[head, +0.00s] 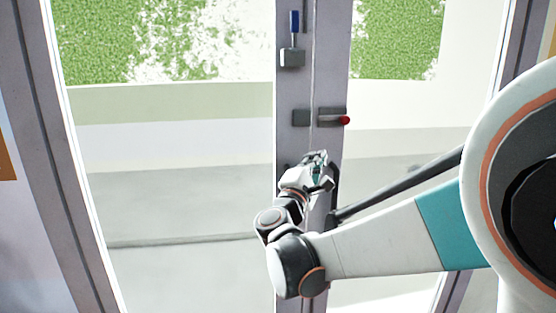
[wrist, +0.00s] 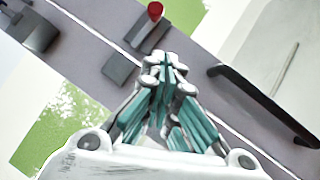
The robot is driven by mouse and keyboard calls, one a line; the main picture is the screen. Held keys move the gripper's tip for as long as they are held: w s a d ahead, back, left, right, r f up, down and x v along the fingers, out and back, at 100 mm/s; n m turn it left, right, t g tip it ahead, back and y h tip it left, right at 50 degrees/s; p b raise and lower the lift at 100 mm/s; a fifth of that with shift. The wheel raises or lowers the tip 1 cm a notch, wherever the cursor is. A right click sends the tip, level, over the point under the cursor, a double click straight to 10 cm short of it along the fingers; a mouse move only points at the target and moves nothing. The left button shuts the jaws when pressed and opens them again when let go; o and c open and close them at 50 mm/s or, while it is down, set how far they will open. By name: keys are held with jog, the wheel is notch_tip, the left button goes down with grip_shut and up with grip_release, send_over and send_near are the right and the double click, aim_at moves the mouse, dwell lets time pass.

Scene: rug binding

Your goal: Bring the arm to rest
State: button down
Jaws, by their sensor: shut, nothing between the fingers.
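My gripper (head: 318,160) is in front of the grey door frame, low in the middle of the head view, at the end of my outstretched arm. In the wrist view my gripper (wrist: 163,65) has its teal fingers drawn together with nothing between them. It appears near a dark bar handle (wrist: 262,105), which shows to its right in the wrist view. I cannot tell whether the gripper touches the door.
A latch with a red knob (head: 345,120) sits on the door frame above my gripper. Higher up is a bolt with a blue handle (head: 294,22). Glass panes (head: 175,150) lie on both sides, with greenery beyond.

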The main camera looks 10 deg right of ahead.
jog(key=s+d+f+m+g+y, duration=0.2)
jog(key=s+d+f+m+g, duration=0.25)
jog(key=s, duration=0.25)
jog(key=s+d+f+m+g+y, duration=0.25)
jog(key=s+d+f, duration=0.25)
jog(key=s, duration=0.3)
jog(key=s+a+f+m+g+y, duration=0.1)
jog(key=s+a+f+m+y, duration=0.2)
jog(key=s, duration=0.5)
jog(key=s+a+f+m+g+y, duration=0.2)
jog(key=s+a+f+m+y, duration=0.2)
jog(key=s+a+f, duration=0.3)
jog(key=shift+s+a+f+m+y, duration=0.15)
jog(key=shift+s+a+m+y, duration=0.2)
jog(key=shift+s+a, duration=0.7)
jog(key=shift+w, duration=0.1)
